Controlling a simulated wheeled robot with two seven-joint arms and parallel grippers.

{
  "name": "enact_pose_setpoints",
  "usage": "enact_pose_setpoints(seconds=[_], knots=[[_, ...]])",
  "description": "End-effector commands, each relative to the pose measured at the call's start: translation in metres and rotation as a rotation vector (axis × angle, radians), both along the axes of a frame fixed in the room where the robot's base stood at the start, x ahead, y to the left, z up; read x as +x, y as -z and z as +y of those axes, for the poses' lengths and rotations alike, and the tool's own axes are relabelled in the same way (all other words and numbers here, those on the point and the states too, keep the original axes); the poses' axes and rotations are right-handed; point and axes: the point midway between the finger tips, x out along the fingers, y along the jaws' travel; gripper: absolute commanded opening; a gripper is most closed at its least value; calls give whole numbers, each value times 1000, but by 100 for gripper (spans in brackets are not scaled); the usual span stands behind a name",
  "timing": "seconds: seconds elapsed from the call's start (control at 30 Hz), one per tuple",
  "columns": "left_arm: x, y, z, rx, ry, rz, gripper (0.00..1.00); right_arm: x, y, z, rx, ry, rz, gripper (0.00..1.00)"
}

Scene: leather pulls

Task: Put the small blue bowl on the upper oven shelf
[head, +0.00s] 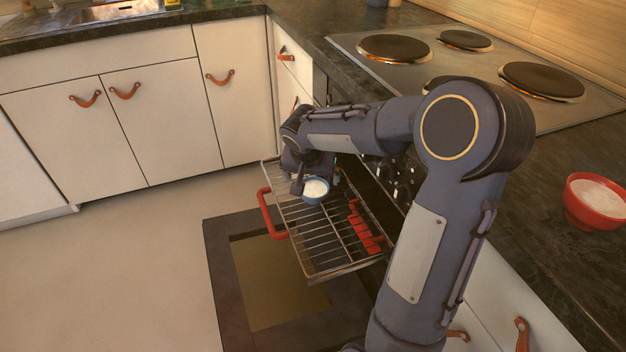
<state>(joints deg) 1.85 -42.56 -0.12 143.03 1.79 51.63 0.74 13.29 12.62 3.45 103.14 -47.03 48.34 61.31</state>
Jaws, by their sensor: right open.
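The small blue bowl (315,190) with white contents sits upright at the upper oven shelf (322,246), a wire rack pulled out of the oven. My right gripper (306,186) is at the bowl's left rim, with its jaws open. Whether a finger still touches the bowl cannot be told. The rack has a red handle (267,212) at its front left. My right arm hides much of the oven opening. My left gripper is not in view.
The oven door (285,290) hangs open below the rack. A red bowl (596,201) with white contents stands on the dark counter at right. Hot plates (541,80) are on the stove above. A red item (364,232) shows at the rack's right side. The floor at left is clear.

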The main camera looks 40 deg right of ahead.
Motion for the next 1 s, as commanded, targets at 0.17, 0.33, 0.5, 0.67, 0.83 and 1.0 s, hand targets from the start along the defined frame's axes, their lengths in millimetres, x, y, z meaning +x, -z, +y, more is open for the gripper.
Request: enact_pose_setpoints(seconds=[0.17,0.33,0.5,0.67,0.83,1.0], knots=[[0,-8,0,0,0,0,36,-8,-26,8,0,-1,0,97],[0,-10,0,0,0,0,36,-11,-33,11,0,-1,2,97],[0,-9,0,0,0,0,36,-11,-33,11,1,-1,2,97],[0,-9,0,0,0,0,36,-11,-33,11,0,-1,2,97],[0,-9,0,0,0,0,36,-11,-33,11,0,0,1,97],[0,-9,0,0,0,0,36,-11,-33,11,1,0,1,97]])
